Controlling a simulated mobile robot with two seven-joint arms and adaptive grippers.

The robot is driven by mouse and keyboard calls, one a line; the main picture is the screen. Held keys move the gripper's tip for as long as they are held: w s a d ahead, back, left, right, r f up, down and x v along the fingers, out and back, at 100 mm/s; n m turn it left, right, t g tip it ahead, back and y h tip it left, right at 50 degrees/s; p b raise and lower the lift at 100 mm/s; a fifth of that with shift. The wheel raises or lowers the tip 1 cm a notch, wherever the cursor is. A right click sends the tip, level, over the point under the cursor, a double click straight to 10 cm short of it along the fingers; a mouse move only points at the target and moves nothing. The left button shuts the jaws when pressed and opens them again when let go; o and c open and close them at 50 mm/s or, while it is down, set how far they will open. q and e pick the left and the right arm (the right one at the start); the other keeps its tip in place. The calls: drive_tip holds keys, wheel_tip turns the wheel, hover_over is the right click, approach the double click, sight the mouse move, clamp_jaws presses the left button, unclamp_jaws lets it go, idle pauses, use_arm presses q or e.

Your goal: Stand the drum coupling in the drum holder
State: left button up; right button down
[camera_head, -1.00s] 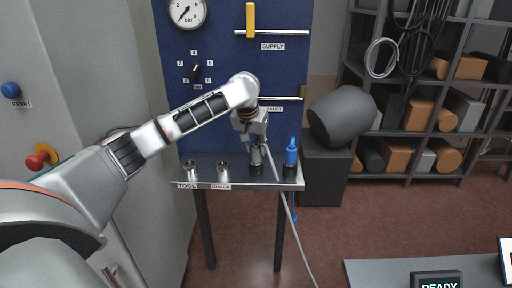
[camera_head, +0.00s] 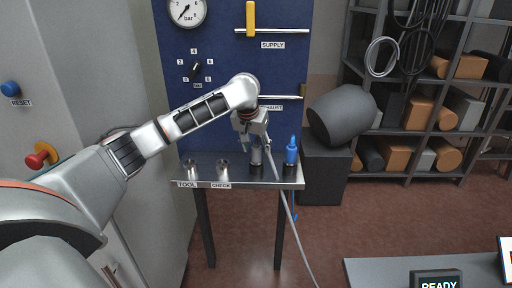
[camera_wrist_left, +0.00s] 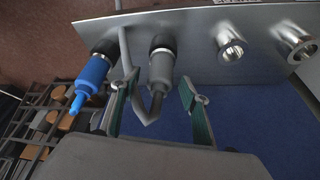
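A grey coupling (camera_wrist_left: 161,68) with a grey hose (camera_wrist_left: 128,50) stands in a black collar (camera_wrist_left: 162,42) on the metal shelf; the coupling also shows in the head view (camera_head: 256,157). I take it for the drum coupling and the collar for its holder; no label confirms this. My left gripper (camera_wrist_left: 158,92) has its green-padded fingers spread on either side of the coupling, with a visible gap at the right finger. In the head view the left gripper (camera_head: 254,140) is just above the coupling. My right gripper is not in view.
A blue coupling (camera_head: 291,152) stands in another collar beside the grey one. Two empty metal sockets (camera_head: 192,168) (camera_head: 223,168) are at the shelf's left, by the TOOL and CHECK labels. A grey drum (camera_head: 342,115) lies on a dark stand at right. The hose hangs over the shelf front.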

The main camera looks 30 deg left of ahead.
use_arm(q)
drive_tip(key=v, duration=1.2)
drive_tip(key=s+d+f+m+t+h, duration=0.1)
drive_tip(key=s+d+f+m+h, duration=0.1)
drive_tip(key=d+f, duration=0.75)
drive_tip(key=s+d+f+m+h, duration=0.15)
drive_tip(key=d+f, duration=0.45)
drive_tip(key=f, duration=0.6)
drive_tip(key=s+d+f+m+t+h, duration=0.1)
drive_tip(key=s+d+f+h, duration=0.1)
drive_tip(key=d+f, duration=0.75)
drive_tip(key=s+f+t, duration=0.3)
drive_tip(key=s+f, duration=0.7)
drive_tip(key=s, duration=0.1)
drive_tip(key=s+a+f+m+y, duration=0.1)
drive_tip(key=s+a+f, duration=0.1)
drive_tip(key=s, duration=0.5)
drive_tip(key=s+a+f+m+t+y, duration=0.1)
drive_tip(key=s+a+f, duration=0.1)
drive_tip(key=s, duration=0.4)
drive_tip(key=shift+s+a+f, duration=0.2)
drive_tip(key=shift+s+a, duration=0.2)
drive_tip(key=shift+a, duration=0.3)
drive_tip(key=shift+y, duration=0.25)
